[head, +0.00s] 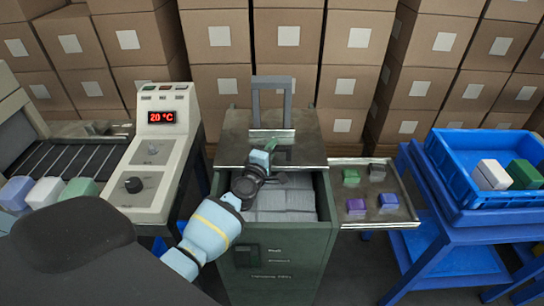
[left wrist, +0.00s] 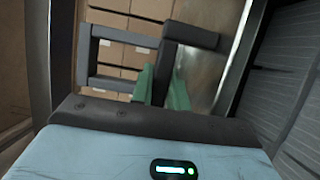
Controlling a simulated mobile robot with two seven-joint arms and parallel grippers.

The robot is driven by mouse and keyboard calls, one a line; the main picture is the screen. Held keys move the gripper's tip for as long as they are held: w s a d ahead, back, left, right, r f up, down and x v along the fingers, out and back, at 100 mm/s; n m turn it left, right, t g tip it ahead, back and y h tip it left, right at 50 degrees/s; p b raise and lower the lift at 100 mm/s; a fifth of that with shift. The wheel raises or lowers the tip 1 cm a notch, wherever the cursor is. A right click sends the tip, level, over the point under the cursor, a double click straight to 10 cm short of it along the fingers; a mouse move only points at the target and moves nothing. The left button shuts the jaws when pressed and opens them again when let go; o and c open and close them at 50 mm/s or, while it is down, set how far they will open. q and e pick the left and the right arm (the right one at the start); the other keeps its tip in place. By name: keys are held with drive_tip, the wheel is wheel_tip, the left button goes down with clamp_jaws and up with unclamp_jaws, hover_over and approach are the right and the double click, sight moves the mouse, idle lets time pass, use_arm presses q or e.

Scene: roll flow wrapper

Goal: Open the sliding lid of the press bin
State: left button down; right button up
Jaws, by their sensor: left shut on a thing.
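The press bin (head: 275,238) is a dark green cabinet in the middle of the head view. Its metal sliding lid (head: 240,150) covers the back part of the top. The front part is open and shows grey contents (head: 285,200) inside. My left gripper (head: 282,153) reaches over the opening to the lid's front edge. In the left wrist view its green fingers (left wrist: 163,88) are shut on a dark grey bar (left wrist: 190,33), seemingly the lid's handle; the exact contact is partly hidden. My right gripper is not in view.
A grey upright frame (head: 272,82) stands at the bin's back. A side tray (head: 375,172) with small green and purple blocks adjoins its right. A blue crate (head: 455,170) stands further right. A control panel (head: 150,165) reading 20 °C is left. Stacked cartons (head: 290,50) fill the back.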

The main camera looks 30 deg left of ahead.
use_arm(q)
drive_tip(key=shift+w+a, duration=0.35)
drive_tip(key=shift+w, duration=0.2)
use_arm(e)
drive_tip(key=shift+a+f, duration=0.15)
use_arm(q)
drive_tip(key=c, duration=1.4)
unclamp_jaws()
drive_tip(key=shift+o, duration=0.2)
drive_tip(key=shift+s, duration=0.15)
